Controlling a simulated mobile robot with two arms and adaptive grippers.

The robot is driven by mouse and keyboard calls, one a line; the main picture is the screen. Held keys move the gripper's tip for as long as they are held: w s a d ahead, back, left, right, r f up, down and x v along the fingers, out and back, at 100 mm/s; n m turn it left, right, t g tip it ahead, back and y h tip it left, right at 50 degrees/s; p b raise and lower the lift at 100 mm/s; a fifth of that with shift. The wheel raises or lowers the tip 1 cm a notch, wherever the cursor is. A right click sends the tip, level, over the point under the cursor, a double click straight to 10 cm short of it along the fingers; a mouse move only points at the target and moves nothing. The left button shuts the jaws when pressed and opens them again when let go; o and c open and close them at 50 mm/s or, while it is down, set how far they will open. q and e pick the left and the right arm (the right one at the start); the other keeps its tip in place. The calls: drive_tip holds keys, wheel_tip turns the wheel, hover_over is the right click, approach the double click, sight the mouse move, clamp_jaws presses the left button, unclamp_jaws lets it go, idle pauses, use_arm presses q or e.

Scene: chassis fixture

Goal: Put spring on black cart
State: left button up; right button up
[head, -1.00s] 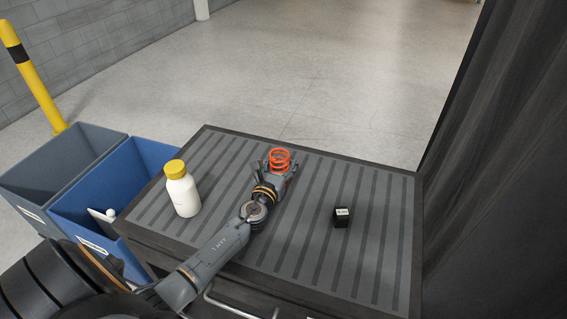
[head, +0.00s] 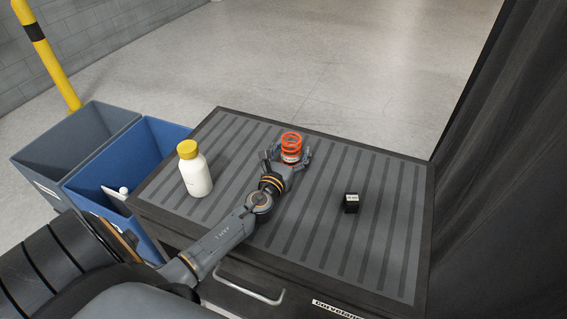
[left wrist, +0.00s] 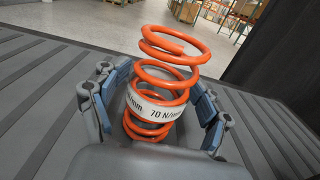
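The orange coil spring (head: 291,143) stands upright on the ribbed top of the black cart (head: 330,250), toward its far edge. In the left wrist view the spring (left wrist: 160,80) has a white label band reading 70 N/mm and leans a little to the right. My left gripper (head: 288,157) reaches the spring, with a finger on each side of its lower coils. In the left wrist view the fingers (left wrist: 155,110) appear spread around the spring, with gaps visible between the pads and the coils. My right gripper is not in view.
A white bottle with a yellow cap (head: 195,170) stands on the cart left of my arm. A small black box (head: 351,203) lies to the right. Grey (head: 75,150) and blue (head: 150,150) bins stand left of the cart. A dark curtain-like surface (head: 500,170) borders the right.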

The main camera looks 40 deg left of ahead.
sight(287, 158)
use_arm(q)
drive_tip(key=b+v, duration=0.1)
drive_tip(key=v, duration=0.7)
drive_tip(key=shift+s, duration=0.2)
drive_tip(key=shift+s+d+r, duration=0.1)
drive_tip(key=shift+s+d, duration=0.1)
drive_tip(key=shift+s, duration=0.4)
